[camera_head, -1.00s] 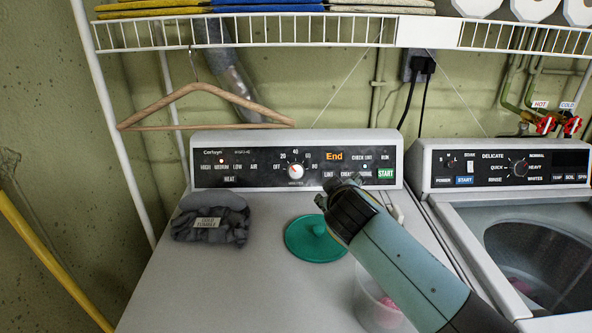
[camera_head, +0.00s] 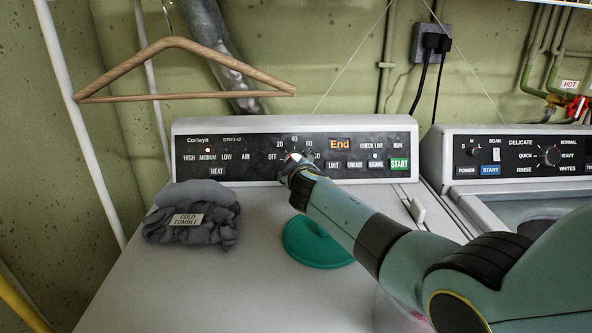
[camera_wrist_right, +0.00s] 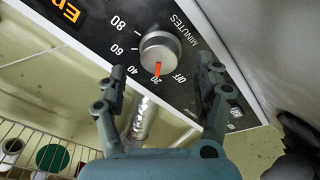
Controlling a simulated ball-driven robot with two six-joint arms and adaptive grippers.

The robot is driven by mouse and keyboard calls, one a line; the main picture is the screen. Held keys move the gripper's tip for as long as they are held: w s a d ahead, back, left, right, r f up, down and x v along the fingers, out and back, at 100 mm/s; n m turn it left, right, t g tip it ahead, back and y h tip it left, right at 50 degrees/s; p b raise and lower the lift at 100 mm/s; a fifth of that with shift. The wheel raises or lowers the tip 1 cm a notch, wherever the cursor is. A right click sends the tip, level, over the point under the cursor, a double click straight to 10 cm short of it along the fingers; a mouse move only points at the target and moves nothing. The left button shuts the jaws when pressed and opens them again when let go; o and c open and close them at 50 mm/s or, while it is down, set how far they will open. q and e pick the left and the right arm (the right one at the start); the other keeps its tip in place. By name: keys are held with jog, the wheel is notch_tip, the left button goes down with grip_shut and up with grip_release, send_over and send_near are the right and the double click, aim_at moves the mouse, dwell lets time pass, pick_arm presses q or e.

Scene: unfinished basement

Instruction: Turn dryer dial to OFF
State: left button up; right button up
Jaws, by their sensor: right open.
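The dryer dial (camera_wrist_right: 160,52) is a round silver knob with an orange pointer, seen in the right wrist view. Its pointer is at the 20 mark, beside OFF. My right gripper (camera_wrist_right: 163,82) is open, its two fingers apart in front of the dial, one toward each side; I cannot tell whether they touch it. In the head view the gripper (camera_head: 291,170) is at the dryer's control panel (camera_head: 260,154) and mostly covers the dial. The panel display reads "End". My left gripper is not in view.
A dark folded cloth labelled "COLD TUMBLE" (camera_head: 190,220) and a green round lid (camera_head: 312,245) lie on the dryer top. A wooden hanger (camera_head: 180,98) hangs above the panel's left. A washer (camera_head: 520,150) stands at right.

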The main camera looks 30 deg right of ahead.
jog(key=x, duration=0.1)
jog(key=b+x, duration=0.1)
jog(key=shift+w+d+f, duration=0.1)
jog(key=shift+w+f, duration=0.15)
jog(key=shift+f, duration=0.05)
jog(key=shift+w+d, duration=0.15)
jog(key=shift+w, duration=0.15)
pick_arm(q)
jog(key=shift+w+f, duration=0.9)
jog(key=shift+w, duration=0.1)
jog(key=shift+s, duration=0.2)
pick_arm(e)
jog(key=shift+r, duration=0.1)
jog(key=shift+c, duration=0.2)
jog(key=shift+c, duration=1.1)
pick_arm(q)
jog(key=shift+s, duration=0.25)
pick_arm(e)
jog(key=c, duration=0.9)
